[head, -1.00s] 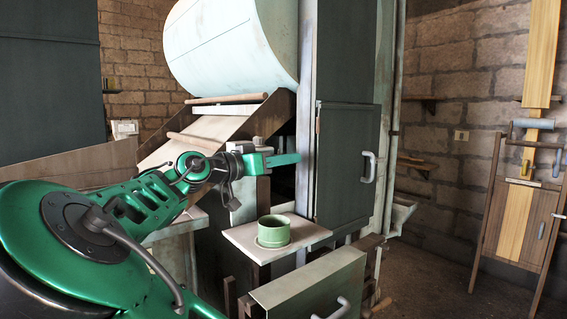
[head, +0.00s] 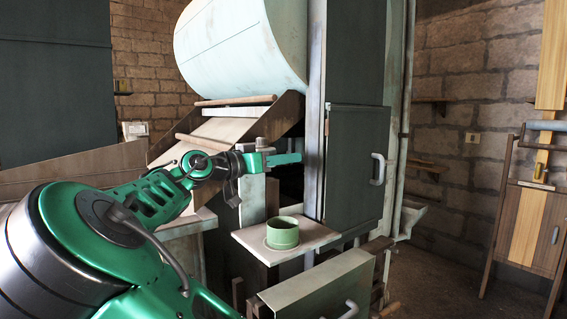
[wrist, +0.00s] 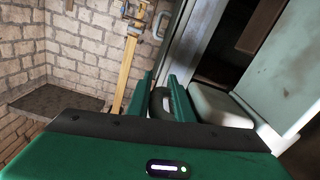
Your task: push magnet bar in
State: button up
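My gripper (head: 288,158) reaches level to the right, beside the pale upright post (head: 315,150) of the machine and over a dark opening. In the wrist view its two green fingers (wrist: 163,97) stand apart with a grey curved handle-like piece (wrist: 161,103) between them. I cannot tell whether the fingers touch it or whether it is part of the magnet bar. No magnet bar can be clearly made out in the head view; the area around the fingertips is small and dark.
A green cup (head: 283,234) stands on a pale shelf (head: 320,232) below my gripper. A dark door with a grey handle (head: 378,168) is to the right. A large pale drum (head: 240,50) and sloped board are above and behind. A wooden rack (head: 530,210) stands at far right.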

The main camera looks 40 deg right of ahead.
jog(key=a, duration=1.1)
jog(key=s+a, duration=0.2)
jog(key=a, duration=1)
jog(key=shift+a+r, duration=0.2)
jog(key=shift+r, duration=0.15)
dwell(0.9)
